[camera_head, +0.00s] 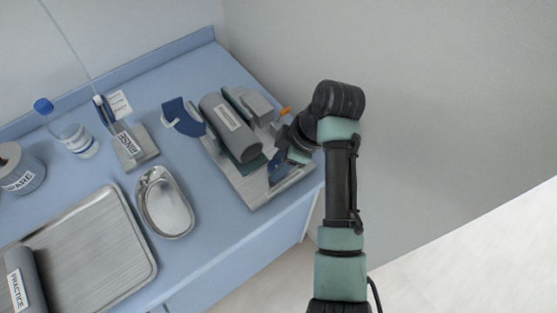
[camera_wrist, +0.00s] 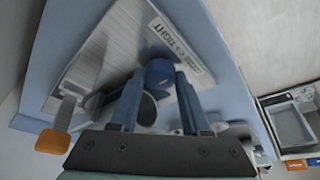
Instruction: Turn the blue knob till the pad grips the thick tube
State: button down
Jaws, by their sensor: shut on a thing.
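The thick tube (camera_head: 222,112) is a grey cylinder with a white label, lying in a fixture on a metal base plate (camera_head: 257,194). Dark green pad pieces (camera_head: 248,167) show beside the tube; whether the pad touches it I cannot tell. My gripper (camera_head: 277,168) is at the near right end of the fixture. In the wrist view, the blue knob (camera_wrist: 160,73) sits between the two blue fingers of my gripper (camera_wrist: 159,80), which are shut on it. A label ending in "TIGHT" (camera_wrist: 180,46) is on the plate beyond the knob. The knob is mostly hidden in the head view.
An orange-tipped part (camera_wrist: 54,141) stands on the fixture's far side. A curved blue piece (camera_head: 183,117) is at its left. A kidney dish (camera_head: 165,203), a steel tray (camera_head: 118,222), a pen stand (camera_head: 143,157) and a bottle (camera_head: 78,140) stand to the left.

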jog(key=shift+r, duration=0.1)
